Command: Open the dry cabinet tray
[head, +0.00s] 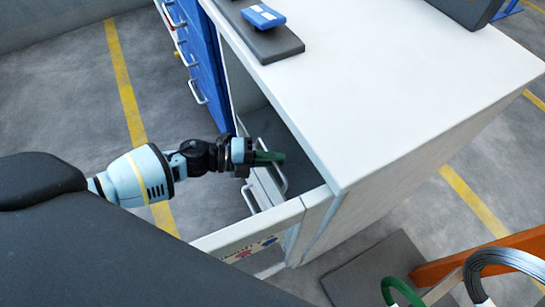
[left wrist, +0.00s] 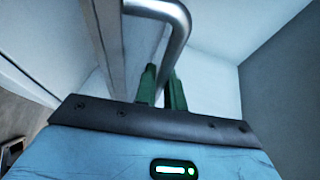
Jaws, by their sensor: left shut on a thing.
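The white cabinet (head: 400,70) stands open at its left side, with a door panel (head: 250,232) swung outward. Inside the opening is a tray front with a metal bar handle (head: 281,183). My left gripper (head: 275,158) reaches into the opening from the left, at the upper end of that handle. In the left wrist view the green fingers (left wrist: 162,88) are shut on the bent metal handle (left wrist: 182,30), which runs down between them. The tray's inside is hidden. My right gripper is not in view.
A second handle (head: 249,199) shows lower in the cabinet. A blue drawer cabinet (head: 200,55) stands close behind. A dark slab (head: 275,42) with a blue device (head: 263,16) lies on top. Green and grey coils (head: 500,262) are at lower right. The floor at left is clear.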

